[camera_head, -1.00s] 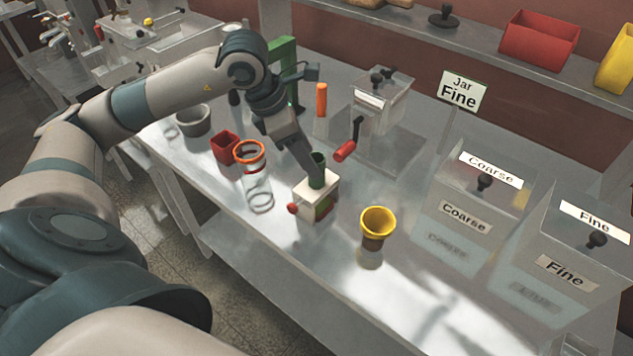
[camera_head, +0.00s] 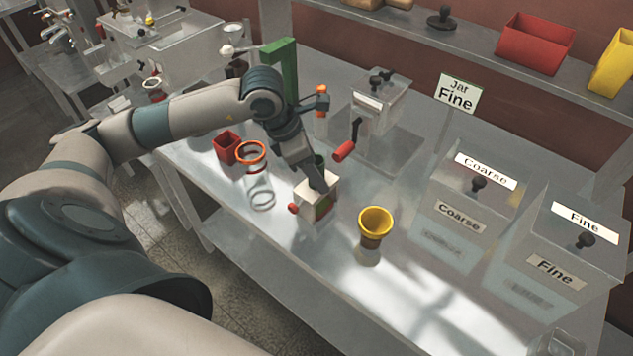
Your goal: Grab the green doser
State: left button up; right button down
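My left gripper (camera_head: 318,182) reaches down from the upper left to the top of the box, at the tube. Its finger covers much of the tube, so contact and the gap between the fingers are hidden. My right gripper is not in view.
A clear jar with an orange rim (camera_head: 251,152) stands left of the doser, a yellow cup (camera_head: 376,222) to its right. A red container (camera_head: 226,147), a crank-handled machine (camera_head: 378,105) and a green stand (camera_head: 281,65) are nearby. Coarse (camera_head: 462,210) and Fine bins (camera_head: 565,262) occupy the right.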

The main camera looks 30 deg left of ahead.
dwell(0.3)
pick_arm(q)
grip_shut()
jog(key=shift+r, duration=0.1)
